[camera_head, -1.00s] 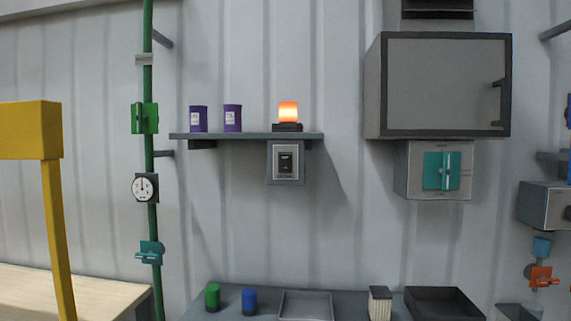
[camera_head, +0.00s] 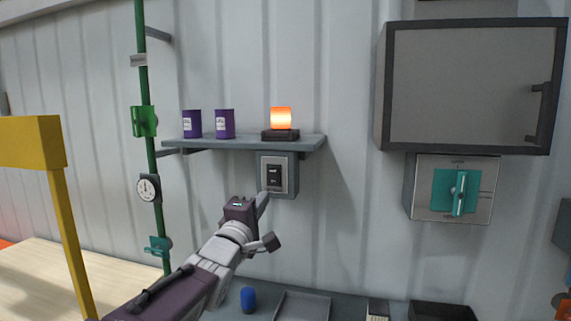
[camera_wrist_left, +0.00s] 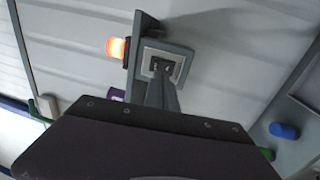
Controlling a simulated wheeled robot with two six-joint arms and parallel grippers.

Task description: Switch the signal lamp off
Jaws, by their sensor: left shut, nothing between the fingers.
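The signal lamp (camera_head: 281,120) glows orange on the right part of the grey wall shelf (camera_head: 240,144). It also glows in the left wrist view (camera_wrist_left: 116,47). Below the shelf is a grey switch box with a black rocker switch (camera_head: 274,177), which also shows in the left wrist view (camera_wrist_left: 161,66). My left gripper (camera_head: 265,198) is shut and empty, with its fingertips at the lower edge of the switch. In the left wrist view the fingers (camera_wrist_left: 161,82) cover the switch's lower part; I cannot tell whether they touch it. My right gripper is not in view.
Two purple cans (camera_head: 208,124) stand on the shelf left of the lamp. A green pipe with valves and a gauge (camera_head: 149,188) runs up the wall at left. A grey cabinet (camera_head: 465,88) and a teal-handled switch box (camera_head: 452,190) are at right. A yellow post (camera_head: 70,235) stands at left.

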